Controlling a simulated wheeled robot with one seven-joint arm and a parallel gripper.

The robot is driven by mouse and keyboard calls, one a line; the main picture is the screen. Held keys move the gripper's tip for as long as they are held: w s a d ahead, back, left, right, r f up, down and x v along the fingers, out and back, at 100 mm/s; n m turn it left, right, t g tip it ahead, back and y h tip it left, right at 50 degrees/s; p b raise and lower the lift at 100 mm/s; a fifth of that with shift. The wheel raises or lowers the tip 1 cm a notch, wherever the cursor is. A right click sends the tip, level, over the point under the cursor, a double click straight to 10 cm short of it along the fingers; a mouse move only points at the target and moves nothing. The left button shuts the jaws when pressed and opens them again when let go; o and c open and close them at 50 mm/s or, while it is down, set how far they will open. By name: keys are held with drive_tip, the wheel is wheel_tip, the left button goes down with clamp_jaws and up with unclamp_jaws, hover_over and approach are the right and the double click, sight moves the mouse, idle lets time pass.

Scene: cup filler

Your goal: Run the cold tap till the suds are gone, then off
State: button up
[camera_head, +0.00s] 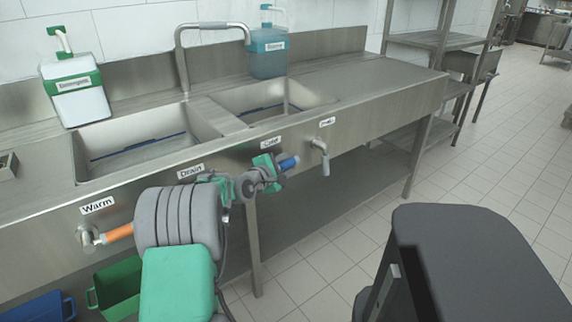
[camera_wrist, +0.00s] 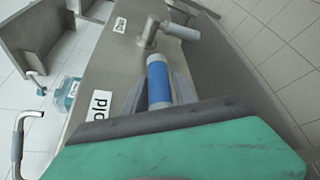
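The cold tap handle, a blue and pale grey cylinder (camera_head: 288,163), sticks out from the sink front below the "Cold" label (camera_head: 271,142). It also shows in the wrist view (camera_wrist: 158,82), pointing toward my palm. My gripper (camera_head: 268,168) is at this handle. In the wrist view its two grey fingers (camera_wrist: 159,92) lie on either side of the blue part. I cannot tell whether they press on it. The curved spout (camera_head: 212,27) stands behind the basins. No suds show in the left basin (camera_head: 150,150) or right basin (camera_head: 262,97); running water cannot be made out.
An orange-handled warm tap (camera_head: 118,233) is at left, with a "Drain" label (camera_head: 191,171) between. Another grey tap (camera_head: 321,155) sits right of the cold handle. Detergent (camera_head: 75,88) and blue liquid (camera_head: 268,52) bottles stand on the counter. Green (camera_head: 120,287) and blue (camera_head: 42,307) bins are below.

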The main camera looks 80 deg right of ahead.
drive_tip(key=p+v, duration=0.1)
drive_tip(key=v, duration=0.6)
drive_tip(key=shift+w+a, duration=0.2)
drive_tip(key=shift+a, duration=0.15)
drive_tip(key=shift+r, duration=0.1)
